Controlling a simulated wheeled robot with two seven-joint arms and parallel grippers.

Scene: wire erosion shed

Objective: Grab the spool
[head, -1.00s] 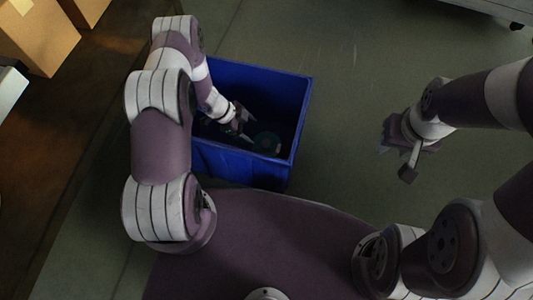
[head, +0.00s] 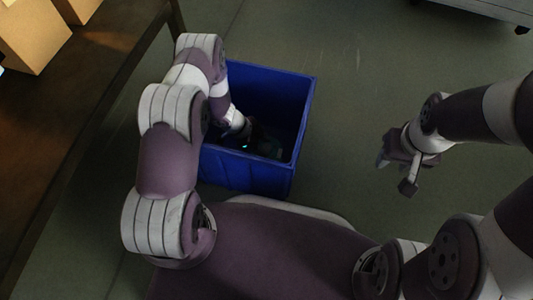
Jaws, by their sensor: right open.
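The spool (head: 271,148) is a dark greenish shape low inside the blue bin (head: 306,108), near its front right part. It is in shadow and partly covered by my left gripper (head: 258,143). My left arm reaches down into the bin, and its gripper is at the spool. The fingers are too dark to tell whether they are open or shut, or whether they touch the spool. My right gripper (head: 394,175) is open and empty above the floor, to the right of the bin.
A wooden bench (head: 100,92) with cardboard boxes (head: 32,32) runs along the left. A pale piece of equipment (head: 490,8) stands at the top right. The green-grey floor (head: 345,130) between the bin and my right gripper is clear.

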